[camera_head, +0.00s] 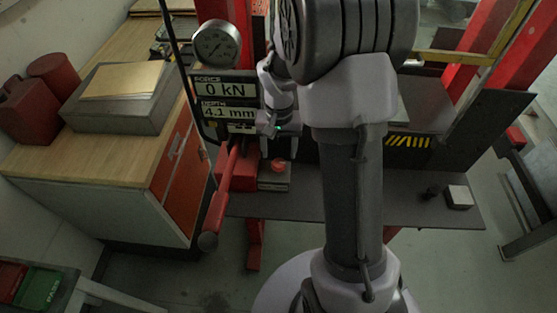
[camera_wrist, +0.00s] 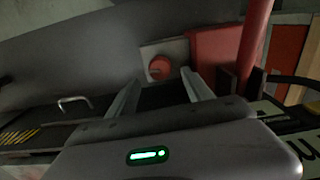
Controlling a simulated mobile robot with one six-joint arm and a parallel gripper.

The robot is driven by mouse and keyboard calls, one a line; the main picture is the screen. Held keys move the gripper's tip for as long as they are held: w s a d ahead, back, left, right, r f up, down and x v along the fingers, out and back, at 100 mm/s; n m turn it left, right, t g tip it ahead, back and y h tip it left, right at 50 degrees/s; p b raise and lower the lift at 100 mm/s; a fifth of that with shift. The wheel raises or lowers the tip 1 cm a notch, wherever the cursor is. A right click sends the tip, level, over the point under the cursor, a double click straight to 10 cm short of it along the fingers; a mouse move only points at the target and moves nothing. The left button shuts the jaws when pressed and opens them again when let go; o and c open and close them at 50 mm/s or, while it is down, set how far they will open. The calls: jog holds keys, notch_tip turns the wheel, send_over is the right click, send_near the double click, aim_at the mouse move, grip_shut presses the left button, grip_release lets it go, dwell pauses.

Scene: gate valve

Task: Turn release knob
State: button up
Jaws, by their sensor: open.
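The release knob (camera_head: 278,165) is a small round red-orange knob on a grey block, below the display panel in the head view. In the wrist view the red knob (camera_wrist: 158,68) shows just beyond my fingertips, roughly between them. My gripper (camera_wrist: 158,87) is open, with nothing between its two fingers. In the head view my gripper (camera_head: 282,145) hangs just above the knob, partly hidden by its own wrist. The two look apart, but the exact gap is hard to judge.
A red lever (camera_head: 217,205) slopes down just left of the knob, and a red housing (camera_wrist: 215,55) sits beside it. The display panel (camera_head: 226,105) reads 0 kN and 4.1 mm, with a dial gauge (camera_head: 216,44) above. A small white block (camera_head: 459,197) lies at right.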

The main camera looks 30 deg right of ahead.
aim_at(279, 162)
notch_tip(279, 162, down, 5)
jog(key=shift+r+b, duration=0.15)
jog(key=shift+b, duration=0.15)
